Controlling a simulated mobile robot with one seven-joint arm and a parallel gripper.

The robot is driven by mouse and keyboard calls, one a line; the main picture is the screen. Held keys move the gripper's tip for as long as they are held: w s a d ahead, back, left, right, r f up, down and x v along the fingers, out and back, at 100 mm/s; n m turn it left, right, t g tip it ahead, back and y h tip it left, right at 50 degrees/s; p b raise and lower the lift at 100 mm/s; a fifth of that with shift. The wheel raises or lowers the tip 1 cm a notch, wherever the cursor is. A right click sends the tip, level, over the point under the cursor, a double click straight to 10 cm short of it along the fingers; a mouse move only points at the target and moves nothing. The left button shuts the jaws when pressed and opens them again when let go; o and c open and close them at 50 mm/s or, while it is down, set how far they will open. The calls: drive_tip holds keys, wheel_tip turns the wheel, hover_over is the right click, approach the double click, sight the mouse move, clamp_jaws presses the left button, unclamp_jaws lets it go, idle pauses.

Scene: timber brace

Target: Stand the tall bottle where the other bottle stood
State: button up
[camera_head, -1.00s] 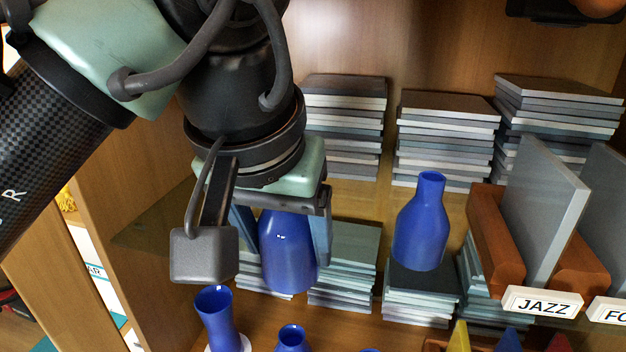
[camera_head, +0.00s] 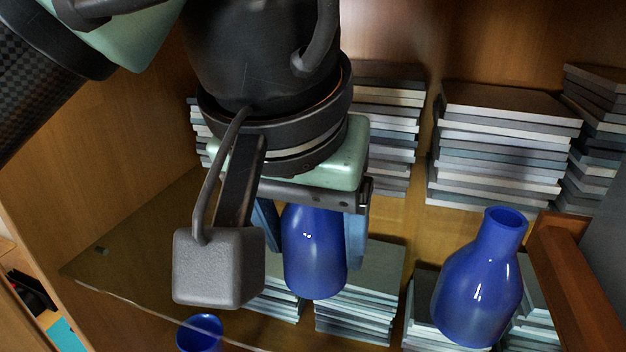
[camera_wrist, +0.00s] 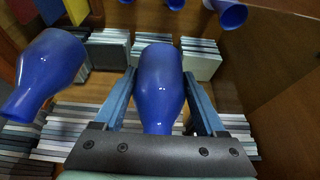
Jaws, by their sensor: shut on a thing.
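My gripper (camera_head: 312,258) is shut on a blue bottle (camera_head: 314,245), which hangs upright between its two blue-grey fingers. The bottle's neck is hidden by the gripper in the head view. In the wrist view, the held bottle (camera_wrist: 160,80) is between the fingers with its base pointing away from me. A second blue bottle (camera_head: 478,295) with a narrow neck stands to the right, on a stack of thin cases, apart from the held one. It also shows at the left of the wrist view (camera_wrist: 48,70). I cannot tell which one is the tall bottle.
Tall stacks of grey cases (camera_head: 505,145) stand at the back. Lower stacks (camera_head: 360,305) lie below and behind the held bottle. A brown wooden holder (camera_head: 575,285) stands right of the second bottle. A blue vessel (camera_head: 200,333) is at lower left, near a clear shelf edge (camera_head: 150,305).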

drive_tip(key=shift+s+a+r, duration=0.15)
drive_tip(key=shift+s+r, duration=0.1)
drive_tip(key=shift+s, duration=0.6)
drive_tip(key=shift+w+f, duration=0.1)
drive_tip(key=shift+f, duration=0.1)
drive_tip(key=o, duration=1.5)
drive_tip(key=shift+w+f, duration=0.15)
drive_tip(key=shift+w, duration=0.25)
drive_tip(key=shift+s, duration=0.25)
drive_tip(key=shift+r+p, duration=0.35)
drive_tip(key=shift+r, duration=0.35)
drive_tip(key=p+v, duration=0.9)
drive_tip(key=v, duration=0.2)
drive_tip(key=shift+s, duration=0.15)
